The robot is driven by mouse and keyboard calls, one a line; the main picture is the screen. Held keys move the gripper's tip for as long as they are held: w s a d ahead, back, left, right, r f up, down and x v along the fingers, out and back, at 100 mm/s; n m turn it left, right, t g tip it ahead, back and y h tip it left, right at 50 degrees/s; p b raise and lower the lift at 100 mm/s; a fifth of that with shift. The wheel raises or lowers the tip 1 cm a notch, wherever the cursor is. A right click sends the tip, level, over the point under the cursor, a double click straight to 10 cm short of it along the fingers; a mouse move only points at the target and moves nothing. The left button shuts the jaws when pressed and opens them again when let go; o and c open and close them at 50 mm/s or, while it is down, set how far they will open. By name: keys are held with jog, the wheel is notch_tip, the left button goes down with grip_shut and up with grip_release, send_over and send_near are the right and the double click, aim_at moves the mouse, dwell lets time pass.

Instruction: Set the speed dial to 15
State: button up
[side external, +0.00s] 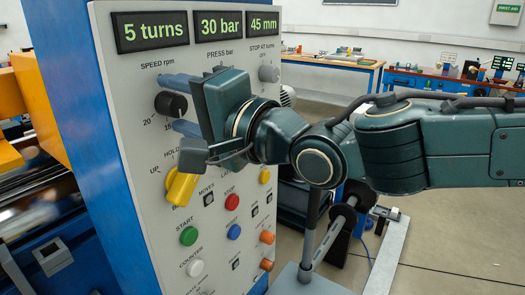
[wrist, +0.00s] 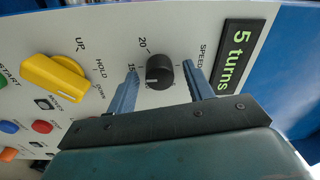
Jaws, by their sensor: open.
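The speed dial is a round black knob (side external: 171,104) under the "SPEED rpm" label on the grey panel (side external: 150,75). In the wrist view the dial (wrist: 160,74) has a short white mark low on its face. The numbers 20 and 15 show to its left there; the numbers nearest me are partly hidden, so I cannot tell the exact setting. My gripper (side external: 170,101) is open, with its two blue fingers on either side of the dial. In the wrist view the gripper (wrist: 163,76) shows a gap between each finger and the knob.
A yellow UP/HOLD/DOWN selector (side external: 180,187) sits below the dial. A green START button (side external: 189,236), red button (side external: 232,202) and blue button (side external: 234,232) are lower. Displays above read 5 turns (side external: 150,31), 30 bar and 45 mm. A grey stop knob (side external: 268,73) is at right.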

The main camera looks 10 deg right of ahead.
jog(key=shift+s+d, duration=0.1)
jog(key=shift+s, duration=0.05)
jog(key=v, duration=1.3)
jog(key=shift+s+d, duration=0.2)
jog(key=d+f+n+g+h, duration=0.15)
jog(key=d+h, duration=0.25)
jog(key=d, duration=0.9)
jog(key=d+f+n+h, duration=0.1)
jog(key=d+f+h, duration=0.3)
jog(key=d, duration=1)
jog(key=s+d+f+n+g+h, duration=0.2)
jog(key=s+d+f+g, duration=0.1)
jog(key=s+d, duration=0.5)
jog(key=s+d+f+n+g+h, duration=0.2)
jog(key=s+d+f, duration=0.3)
jog(key=s, duration=0.5)
jog(key=d+g, duration=0.1)
jog(key=d, duration=0.1)
jog(key=shift+d+f+h, duration=0.35)
jog(key=shift+d+h, duration=0.05)
